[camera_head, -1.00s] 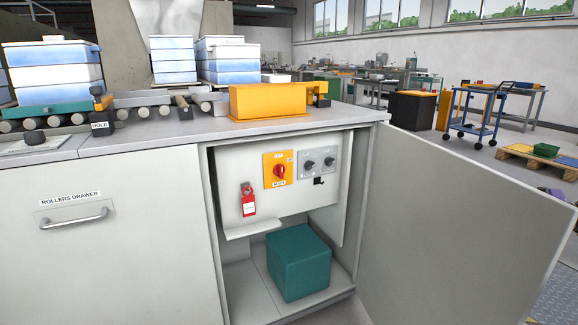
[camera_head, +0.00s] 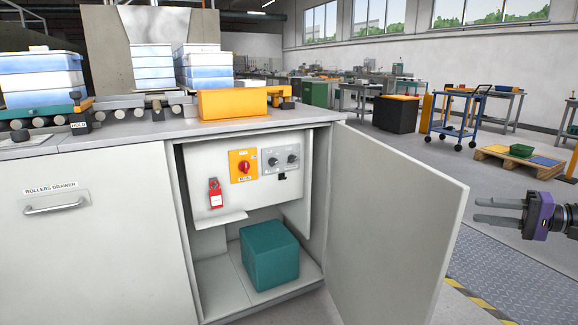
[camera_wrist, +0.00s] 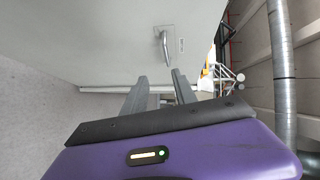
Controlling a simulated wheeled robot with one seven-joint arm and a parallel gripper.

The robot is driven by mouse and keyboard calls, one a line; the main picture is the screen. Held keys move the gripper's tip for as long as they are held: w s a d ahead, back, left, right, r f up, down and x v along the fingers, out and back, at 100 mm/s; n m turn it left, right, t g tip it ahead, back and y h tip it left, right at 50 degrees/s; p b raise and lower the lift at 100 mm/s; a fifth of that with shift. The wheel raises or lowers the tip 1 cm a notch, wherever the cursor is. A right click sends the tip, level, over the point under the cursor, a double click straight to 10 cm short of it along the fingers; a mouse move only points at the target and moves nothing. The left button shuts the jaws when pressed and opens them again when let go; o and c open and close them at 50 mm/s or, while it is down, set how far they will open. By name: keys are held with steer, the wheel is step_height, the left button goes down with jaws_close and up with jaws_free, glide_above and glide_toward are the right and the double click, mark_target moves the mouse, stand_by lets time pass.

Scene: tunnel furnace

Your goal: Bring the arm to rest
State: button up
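My gripper (camera_head: 496,211) is at the right edge of the head view, in free air to the right of the open cabinet door (camera_head: 395,215). Its two grey fingers point left and have a gap between them. In the wrist view my gripper (camera_wrist: 161,80) also shows its fingers apart, with nothing held between them. Most of my arm is outside the head view.
The open cabinet holds a teal box (camera_head: 269,256), a red padlock (camera_head: 215,193) and a red switch (camera_head: 244,167). The rollers drawer (camera_head: 110,235) is shut. A blue cart (camera_head: 462,120) and a pallet (camera_head: 520,160) stand behind. A pale panel with a handle (camera_wrist: 165,48) faces the wrist camera.

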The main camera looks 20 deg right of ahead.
steer(key=w+d+m+t+h, duration=0.25)
steer(key=d+h, duration=0.35)
steer(key=d, duration=0.3)
steer(key=d+f+m+g+h, duration=0.2)
steer(key=d+f+m+h, duration=0.1)
steer(key=d+f+h, duration=0.25)
steer(key=s+a+f+n+g+h, duration=0.1)
steer(key=s+a+f+h, duration=0.25)
steer(key=a+f, duration=0.4)
steer(key=s+a+f+g+h, duration=0.15)
steer(key=a+f+h, duration=0.25)
steer(key=f, duration=0.6)
steer(key=s+a+r+n+t+y, duration=0.15)
steer(key=s+a, duration=0.35)
steer(key=a, duration=0.6)
steer(key=s+a+n+t, duration=0.2)
steer(key=s+a+n, duration=0.15)
steer(key=a, duration=0.75)
steer(key=s+a+n+t, duration=0.2)
steer(key=s+a, duration=0.4)
steer(key=a, duration=0.5)
steer(key=s+a+r+n+g+y, duration=0.25)
steer(key=s+a+n+y, duration=0.5)
steer(key=s+a, duration=1.15)
step_height(320, 180, up, 36)
steer(key=p, duration=3.5)
steer(key=shift+w+d+f+m+t, duration=0.15)
steer(key=shift+w+m+t, duration=0.15)
steer(key=shift+m, duration=0.1)
